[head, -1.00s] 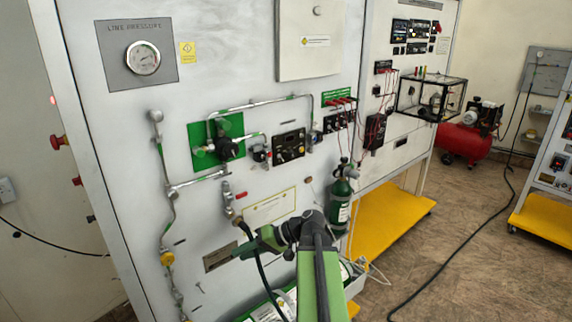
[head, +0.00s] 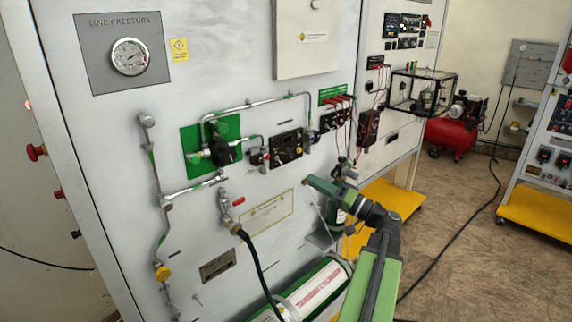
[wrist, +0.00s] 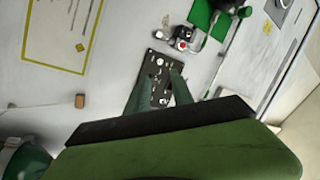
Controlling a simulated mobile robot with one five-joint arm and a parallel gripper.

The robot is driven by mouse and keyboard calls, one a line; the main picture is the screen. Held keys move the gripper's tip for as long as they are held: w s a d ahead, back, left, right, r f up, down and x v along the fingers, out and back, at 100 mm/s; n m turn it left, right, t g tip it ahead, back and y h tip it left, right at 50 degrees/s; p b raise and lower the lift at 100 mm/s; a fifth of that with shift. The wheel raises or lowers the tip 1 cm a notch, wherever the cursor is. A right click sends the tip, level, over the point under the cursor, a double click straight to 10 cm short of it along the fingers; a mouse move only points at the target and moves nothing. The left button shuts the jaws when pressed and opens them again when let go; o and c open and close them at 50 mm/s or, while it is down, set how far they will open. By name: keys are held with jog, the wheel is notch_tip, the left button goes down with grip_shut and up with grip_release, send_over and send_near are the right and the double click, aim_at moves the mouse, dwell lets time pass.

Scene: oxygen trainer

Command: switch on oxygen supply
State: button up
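The white trainer panel (head: 200,100) carries an oxygen cylinder (head: 337,215), dark green with its valve on top, at its right side; my gripper partly hides it. A red-handled valve (head: 238,202) with a black hose sits lower on the panel. A green plate with a black regulator (head: 222,152) is above it. My gripper (head: 308,181) is right of the red handle, in front of the panel near a small brown knob. In the wrist view its two fingers (wrist: 160,88) are apart with nothing between them, facing a black control panel (wrist: 156,66). The brown knob (wrist: 80,100) is left of them.
A large green-and-white cylinder (head: 310,290) lies low by the panel. Red plugs and leads (head: 340,100) hang near the cylinder valve. A yellow base (head: 395,197) and a loose floor cable (head: 465,235) lie at right. Floor between the stands is mostly open.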

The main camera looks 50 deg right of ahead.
aim_at(280, 162)
jog(key=p+x, duration=0.2)
jog(key=x, duration=0.9)
grip_shut()
